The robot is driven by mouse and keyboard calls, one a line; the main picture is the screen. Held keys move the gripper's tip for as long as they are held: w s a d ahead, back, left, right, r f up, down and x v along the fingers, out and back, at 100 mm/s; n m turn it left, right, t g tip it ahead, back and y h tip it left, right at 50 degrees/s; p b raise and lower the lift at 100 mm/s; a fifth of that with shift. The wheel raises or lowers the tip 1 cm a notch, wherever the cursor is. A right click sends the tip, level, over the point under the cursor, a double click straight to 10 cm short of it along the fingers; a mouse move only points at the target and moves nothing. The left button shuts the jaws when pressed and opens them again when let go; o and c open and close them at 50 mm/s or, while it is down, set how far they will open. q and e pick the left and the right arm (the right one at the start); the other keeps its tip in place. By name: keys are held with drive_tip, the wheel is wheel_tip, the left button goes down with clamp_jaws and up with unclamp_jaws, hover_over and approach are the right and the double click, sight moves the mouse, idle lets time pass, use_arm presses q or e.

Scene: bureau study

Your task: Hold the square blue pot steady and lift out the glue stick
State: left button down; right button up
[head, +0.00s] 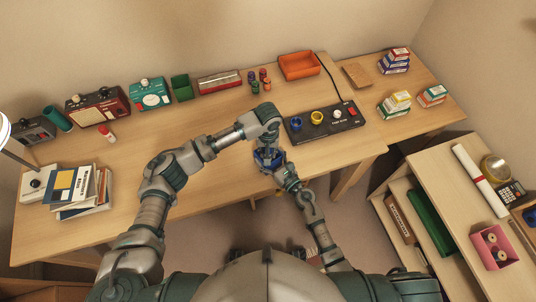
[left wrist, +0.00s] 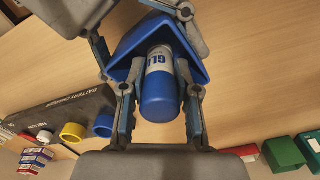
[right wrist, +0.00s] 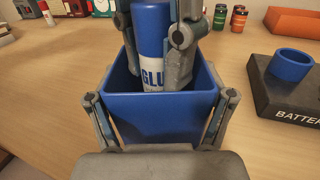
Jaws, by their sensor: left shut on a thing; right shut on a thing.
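The square blue pot (right wrist: 160,115) stands on the desk near its front edge; in the head view (head: 268,157) it is small and partly covered by my grippers. My right gripper (right wrist: 162,128) is shut on the pot, one finger on each side wall. The glue stick, white with a blue cap (left wrist: 158,98), is upright in the pot, with its lower end hidden inside. My left gripper (left wrist: 157,100) is shut on the glue stick from above, its fingers on both sides near the cap and partly inside the pot's mouth. The pot also shows in the left wrist view (left wrist: 125,45).
A black battery charger (head: 325,121) with coloured rings lies right of the pot. An orange tray (head: 299,66), a green pot (head: 181,88) and small batteries (head: 259,80) stand at the back. Books (head: 82,192) are stacked at left. The desk left of the pot is clear.

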use_arm(q)
wheel_tip(320, 180, up, 7)
idle(0.3)
use_arm(e)
drive_tip(key=o, duration=1.1)
drive_tip(key=v, duration=1.2)
